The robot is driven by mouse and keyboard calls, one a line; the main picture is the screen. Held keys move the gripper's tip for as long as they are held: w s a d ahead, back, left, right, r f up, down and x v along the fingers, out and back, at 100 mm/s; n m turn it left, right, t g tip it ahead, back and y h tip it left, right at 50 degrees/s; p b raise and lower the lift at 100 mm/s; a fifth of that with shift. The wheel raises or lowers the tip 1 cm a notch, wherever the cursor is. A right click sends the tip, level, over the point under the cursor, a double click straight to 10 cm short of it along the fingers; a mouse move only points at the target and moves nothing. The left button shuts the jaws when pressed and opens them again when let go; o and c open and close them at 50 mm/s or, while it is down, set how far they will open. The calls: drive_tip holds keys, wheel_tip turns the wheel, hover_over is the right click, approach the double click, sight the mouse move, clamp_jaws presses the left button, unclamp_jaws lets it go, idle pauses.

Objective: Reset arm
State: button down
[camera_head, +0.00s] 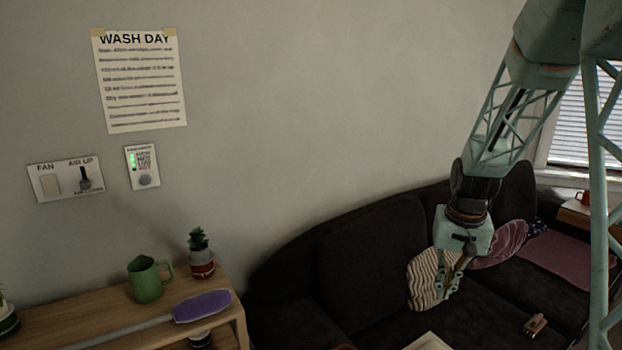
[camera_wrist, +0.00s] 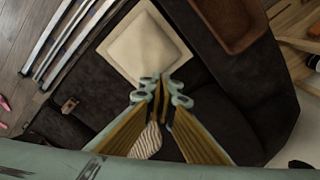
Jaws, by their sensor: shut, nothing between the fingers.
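My gripper (camera_head: 448,285) hangs at the end of my arm in front of the dark sofa (camera_head: 360,262) in the head view. In the wrist view my gripper (camera_wrist: 160,90) points down over the sofa (camera_wrist: 215,75), with its fingertips together and nothing between them. A striped cushion (camera_head: 424,278) lies on the sofa behind the gripper in the head view. Part of this cushion also shows between the finger linkages in the wrist view (camera_wrist: 147,141).
A wooden shelf (camera_head: 110,312) at lower left holds a green mug (camera_head: 148,280), a potted plant (camera_head: 201,256) and a purple item (camera_head: 202,306). A wall switch panel (camera_head: 66,180) is above. A pale square item (camera_wrist: 146,46) lies beyond my fingertips.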

drive_tip(key=s+a+r+n, duration=0.1)
drive_tip(key=s+a+r, duration=0.2)
drive_tip(key=s+r, duration=0.3)
drive_tip(key=s+a+r+t, duration=0.1)
drive_tip(key=s+a+r, duration=0.2)
drive_tip(key=s+r, duration=0.25)
drive_tip(key=s+a+r+n, duration=0.1)
drive_tip(key=s+a+r, duration=0.2)
drive_tip(key=s+r, duration=0.35)
drive_tip(key=s+a+r, duration=0.2)
drive_tip(key=s+r, duration=0.1)
drive_tip(key=s, duration=0.8)
drive_tip(key=s+a+r+n+t, duration=0.1)
drive_tip(key=s+a+r, duration=0.2)
drive_tip(key=s, duration=0.9)
drive_tip(key=shift+a+n+t, duration=0.3)
drive_tip(key=shift+a, duration=0.05)
idle(0.9)
